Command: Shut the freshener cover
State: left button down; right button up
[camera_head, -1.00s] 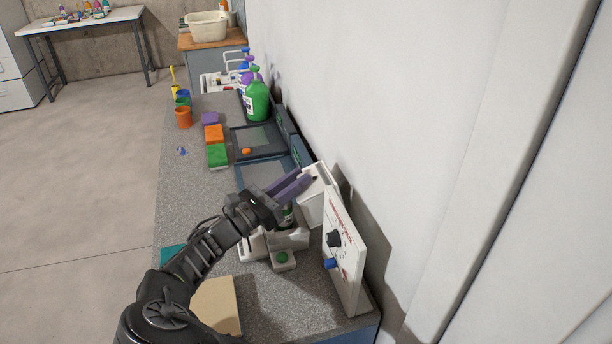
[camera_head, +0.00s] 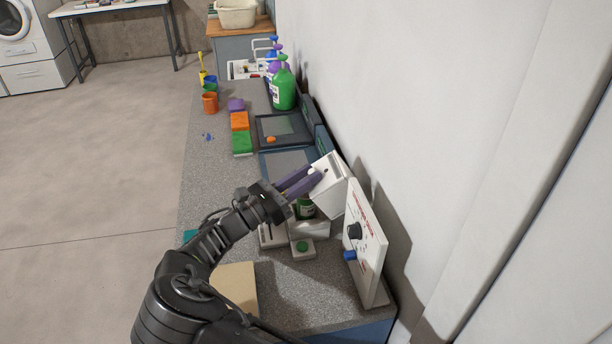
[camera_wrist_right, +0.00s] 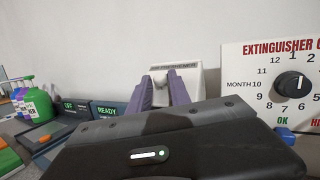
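The freshener is a white dispenser on the counter. Its body (camera_head: 310,228) holds a green can (camera_head: 305,209), partly hidden by my right gripper. Its white cover (camera_head: 332,197) stands raised and tilted on the wall side, not down over the can. The cover also shows in the right wrist view (camera_wrist_right: 186,76), behind the fingers. My right gripper (camera_head: 314,178) has its purple-grey fingers slightly apart, with tips at the cover's upper part; they look close to or touching it. The gap between the fingers shows in the right wrist view (camera_wrist_right: 160,82). My left gripper is out of view.
An extinguisher panel (camera_head: 367,240) with a black dial and blue knob stands just right of the freshener. A small box with a green button (camera_head: 302,247) sits in front. Dark trays (camera_head: 284,130), sponges (camera_head: 240,122) and bottles (camera_head: 283,95) line the counter beyond. The wall is close on the right.

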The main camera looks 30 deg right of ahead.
jog(key=shift+o, duration=1)
jog(key=shift+f, duration=0.2)
jog(key=shift+d, duration=0.1)
jog(key=shift+r, duration=0.15)
jog(key=b+v, duration=0.2)
jog(key=v, duration=0.5)
jog(key=shift+a, duration=0.4)
